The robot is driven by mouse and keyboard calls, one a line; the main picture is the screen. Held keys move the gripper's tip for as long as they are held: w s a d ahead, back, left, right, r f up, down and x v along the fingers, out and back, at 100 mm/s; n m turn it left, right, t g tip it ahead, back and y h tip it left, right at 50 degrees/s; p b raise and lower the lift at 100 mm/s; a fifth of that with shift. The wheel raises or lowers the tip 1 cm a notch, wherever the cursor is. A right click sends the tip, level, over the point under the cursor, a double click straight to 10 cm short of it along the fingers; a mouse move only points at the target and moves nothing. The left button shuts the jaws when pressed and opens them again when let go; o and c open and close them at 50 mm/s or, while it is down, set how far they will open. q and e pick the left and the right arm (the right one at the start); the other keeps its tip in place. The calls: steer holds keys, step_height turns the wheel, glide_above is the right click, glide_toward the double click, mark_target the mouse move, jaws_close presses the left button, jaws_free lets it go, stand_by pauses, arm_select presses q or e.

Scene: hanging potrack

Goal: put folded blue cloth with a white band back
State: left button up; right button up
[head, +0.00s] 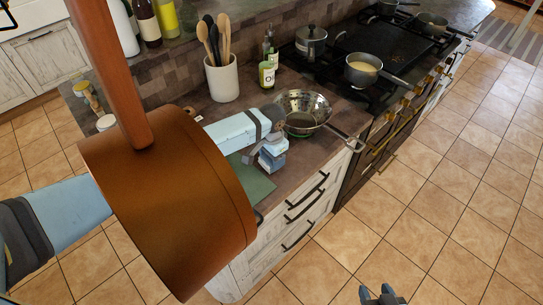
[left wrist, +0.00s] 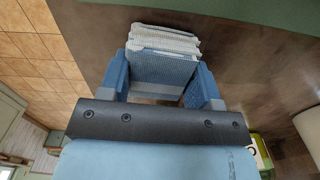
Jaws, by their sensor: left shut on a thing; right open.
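The folded blue cloth with a white band (head: 273,161) is over the counter near its front edge, beside the green board (head: 250,182). My left gripper (head: 263,149) is shut on it. In the left wrist view the cloth (left wrist: 165,62) sits between both fingers, with its pale layered edges facing away from the palm. I cannot tell whether the cloth touches the counter. My right gripper (head: 381,293) is open and empty, low over the tiled floor at the bottom edge. A hanging copper pot hides part of my left arm.
The copper pot (head: 170,205) hangs large in front at left. A metal colander (head: 304,112) stands just right of my left gripper. A utensil crock (head: 222,78), bottles (head: 267,70) and a stove with a saucepan (head: 362,69) are behind. The floor at right is clear.

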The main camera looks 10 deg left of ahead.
arm_select(q)
steer(key=shift+f, duration=0.25)
stand_by(0.3)
steer(key=o, duration=1.2)
